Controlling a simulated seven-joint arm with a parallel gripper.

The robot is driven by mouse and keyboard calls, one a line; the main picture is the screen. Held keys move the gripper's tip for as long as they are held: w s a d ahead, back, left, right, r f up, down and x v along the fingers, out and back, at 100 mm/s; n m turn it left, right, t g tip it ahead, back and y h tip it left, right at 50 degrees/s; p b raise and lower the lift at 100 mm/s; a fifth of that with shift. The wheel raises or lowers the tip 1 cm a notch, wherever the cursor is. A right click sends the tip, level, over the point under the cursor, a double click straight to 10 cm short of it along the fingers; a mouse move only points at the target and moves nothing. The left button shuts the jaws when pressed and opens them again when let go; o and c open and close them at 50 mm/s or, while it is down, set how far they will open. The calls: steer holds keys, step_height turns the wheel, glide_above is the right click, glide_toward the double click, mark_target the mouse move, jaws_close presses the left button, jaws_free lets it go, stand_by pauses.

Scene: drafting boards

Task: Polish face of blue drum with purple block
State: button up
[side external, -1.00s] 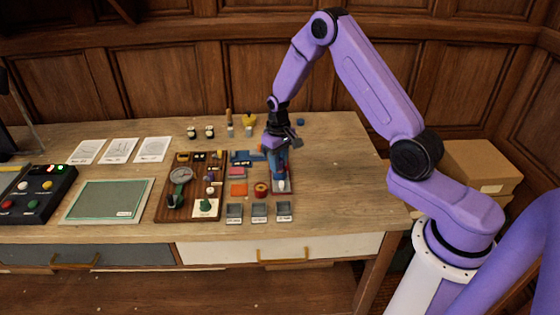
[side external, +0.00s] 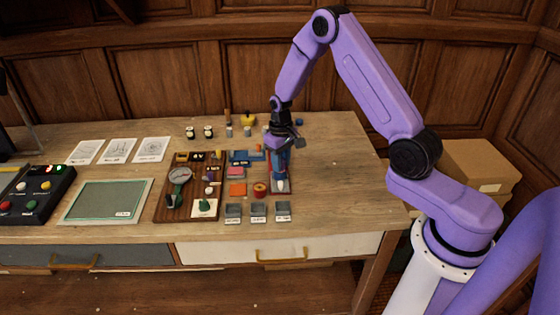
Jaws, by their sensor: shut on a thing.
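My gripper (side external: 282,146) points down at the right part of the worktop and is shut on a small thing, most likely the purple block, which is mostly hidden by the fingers. The blue drum (side external: 281,170) stands upright right under the gripper on a grey plate (side external: 287,190), with a pale piece at its front foot. The gripper is at the drum's upper part. I cannot tell whether the held block touches the drum's face.
Left of the drum are a red-and-yellow roll (side external: 260,190), an orange pad (side external: 238,189) and small grey bins (side external: 257,210). A wooden board with a gauge (side external: 180,174) stands further left. Small bottles and a yellow-topped item (side external: 247,119) are behind. The worktop's right end is clear.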

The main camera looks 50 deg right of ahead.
steer(key=shift+w+a, duration=0.2)
steer(key=shift+w+a, duration=0.2)
stand_by(0.5)
steer(key=shift+s+d, duration=0.3)
steer(key=shift+s+d, duration=0.1)
stand_by(0.4)
steer(key=shift+r, duration=3.5)
